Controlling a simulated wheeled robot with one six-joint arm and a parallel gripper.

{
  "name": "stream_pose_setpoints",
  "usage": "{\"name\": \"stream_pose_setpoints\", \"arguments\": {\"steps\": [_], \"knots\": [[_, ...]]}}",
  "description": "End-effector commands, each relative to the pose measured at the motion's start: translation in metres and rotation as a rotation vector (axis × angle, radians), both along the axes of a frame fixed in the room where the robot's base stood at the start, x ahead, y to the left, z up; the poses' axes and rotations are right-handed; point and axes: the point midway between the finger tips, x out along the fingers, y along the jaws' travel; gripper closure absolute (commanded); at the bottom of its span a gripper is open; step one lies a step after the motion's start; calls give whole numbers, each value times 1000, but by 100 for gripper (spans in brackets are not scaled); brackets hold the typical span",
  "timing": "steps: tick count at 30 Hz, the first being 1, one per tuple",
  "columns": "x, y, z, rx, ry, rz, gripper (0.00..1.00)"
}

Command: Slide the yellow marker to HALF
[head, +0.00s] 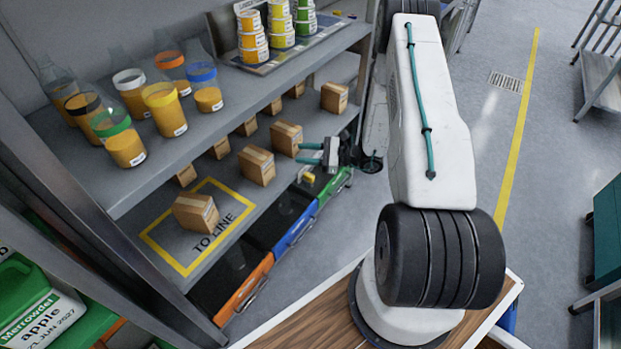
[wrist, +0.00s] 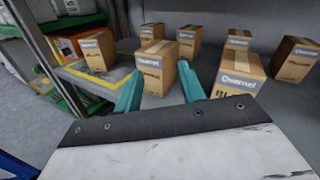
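A small yellow piece (head: 308,178), which may be the yellow marker, shows at the front edge of the lower shelf in the head view. It is too small to be sure, and no HALF mark can be read. My gripper (head: 304,153) is just above and beyond that piece, over the shelf's front edge, its fingers pointing in toward the boxes. In the wrist view my gripper (wrist: 160,69) has its two teal fingers spread with nothing held between them. The yellow piece is not visible in the wrist view.
Several cardboard boxes stand on the lower shelf, one (head: 286,137) close to my fingers; another (wrist: 156,68) faces them. The upper shelf (head: 190,150) holds jars above. Coloured bins (head: 292,222) sit below. Open floor (head: 510,60) lies to the right.

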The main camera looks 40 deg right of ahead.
Motion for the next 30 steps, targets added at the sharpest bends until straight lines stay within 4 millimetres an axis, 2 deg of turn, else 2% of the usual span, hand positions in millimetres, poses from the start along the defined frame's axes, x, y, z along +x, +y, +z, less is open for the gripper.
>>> {"name": "stream_pose_setpoints", "arguments": {"steps": [1,6,9,12,17,30], "knots": [[-5,-12,-31,39,25,-79,60],[-21,-45,-109,123,72,-318,60],[-33,-56,-141,150,92,-413,60],[-40,-63,-159,164,104,-474,60],[-37,-63,-169,170,108,-501,60],[22,-40,-168,169,109,-498,60]]}}
